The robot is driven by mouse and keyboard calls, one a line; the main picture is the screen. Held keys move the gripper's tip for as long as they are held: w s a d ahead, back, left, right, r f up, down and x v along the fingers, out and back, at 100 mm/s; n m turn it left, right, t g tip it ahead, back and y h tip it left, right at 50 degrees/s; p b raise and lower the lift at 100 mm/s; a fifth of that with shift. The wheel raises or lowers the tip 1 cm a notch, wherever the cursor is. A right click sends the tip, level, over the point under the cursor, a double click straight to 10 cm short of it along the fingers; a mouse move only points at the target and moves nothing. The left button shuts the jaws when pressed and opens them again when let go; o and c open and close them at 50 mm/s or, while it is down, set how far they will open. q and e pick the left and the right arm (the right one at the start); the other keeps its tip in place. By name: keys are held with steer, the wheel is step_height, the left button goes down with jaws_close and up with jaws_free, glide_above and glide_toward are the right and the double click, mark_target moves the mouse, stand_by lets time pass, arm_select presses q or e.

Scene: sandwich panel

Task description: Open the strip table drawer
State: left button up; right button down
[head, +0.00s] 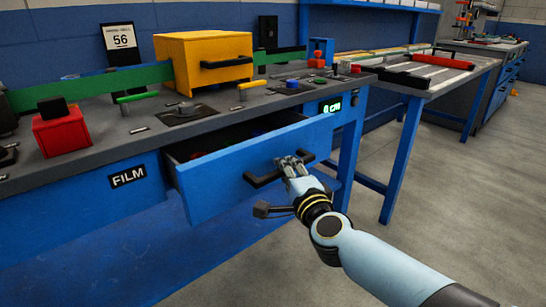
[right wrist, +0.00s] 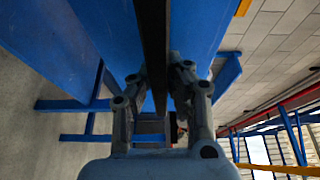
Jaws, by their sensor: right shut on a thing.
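The blue drawer (head: 215,182) is pulled part way out of the blue table (head: 60,225), below its grey top. A "FILM" label (head: 128,176) is on the table front to its left. Some red and blue things show inside the drawer, too dark to make out. My right gripper (head: 285,163) is shut on the drawer's black handle (head: 262,180). In the right wrist view the handle (right wrist: 153,45) runs between the two fingers (right wrist: 158,88). My left gripper is not in view.
A yellow box (head: 205,62), a red block (head: 60,130) and several levers stand on the table top. A display (head: 331,106) is right of the drawer. Another blue-legged table (head: 405,150) stands at right. Grey floor is clear in front of it.

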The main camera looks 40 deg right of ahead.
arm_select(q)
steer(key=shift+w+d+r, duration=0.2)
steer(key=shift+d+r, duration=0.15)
arm_select(e)
steer(key=s, duration=1.3)
steer(key=shift+d+f, duration=0.2)
steer(key=shift+d, duration=0.25)
steer(key=c, duration=1.3)
jaws_free()
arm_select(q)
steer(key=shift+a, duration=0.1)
arm_select(e)
steer(key=shift+r, duration=0.1)
arm_select(q)
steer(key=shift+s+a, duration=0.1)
steer(key=shift+p, duration=0.3)
arm_select(e)
steer(key=v, duration=1.2)
